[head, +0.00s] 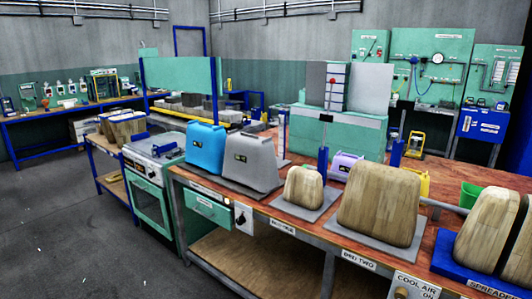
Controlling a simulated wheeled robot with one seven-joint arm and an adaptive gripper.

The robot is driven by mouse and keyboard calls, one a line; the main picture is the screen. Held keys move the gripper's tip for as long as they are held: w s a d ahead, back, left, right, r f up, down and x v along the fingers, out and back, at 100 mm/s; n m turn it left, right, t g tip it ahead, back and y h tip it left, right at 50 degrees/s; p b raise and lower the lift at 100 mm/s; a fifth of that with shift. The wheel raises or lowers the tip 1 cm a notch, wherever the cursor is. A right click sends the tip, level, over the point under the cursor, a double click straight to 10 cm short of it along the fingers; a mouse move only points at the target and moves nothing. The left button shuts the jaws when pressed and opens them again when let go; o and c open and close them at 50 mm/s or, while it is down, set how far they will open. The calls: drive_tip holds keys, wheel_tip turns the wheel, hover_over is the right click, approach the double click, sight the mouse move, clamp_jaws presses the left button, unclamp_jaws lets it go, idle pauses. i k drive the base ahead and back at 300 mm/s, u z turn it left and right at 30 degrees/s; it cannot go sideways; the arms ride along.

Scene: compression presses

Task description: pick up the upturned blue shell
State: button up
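A blue shell (206,149) with a small dark label stands at the left end of the near wooden-topped workbench (305,222). Its narrower end is up, and it seems to rest on the bench top. A similar but larger grey shell (250,157) stands just to its right and partly overlaps it in this view. My gripper is not in view, so whether it is open or shut does not show.
Wooden forms (378,208) stand on plates along the bench front. A green oven (152,190) stands left of the bench. Behind the forms are a purple shell (345,165) and green bucket (470,193).

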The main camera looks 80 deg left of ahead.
sight(205, 143)
drive_tip(key=u, duration=3.05)
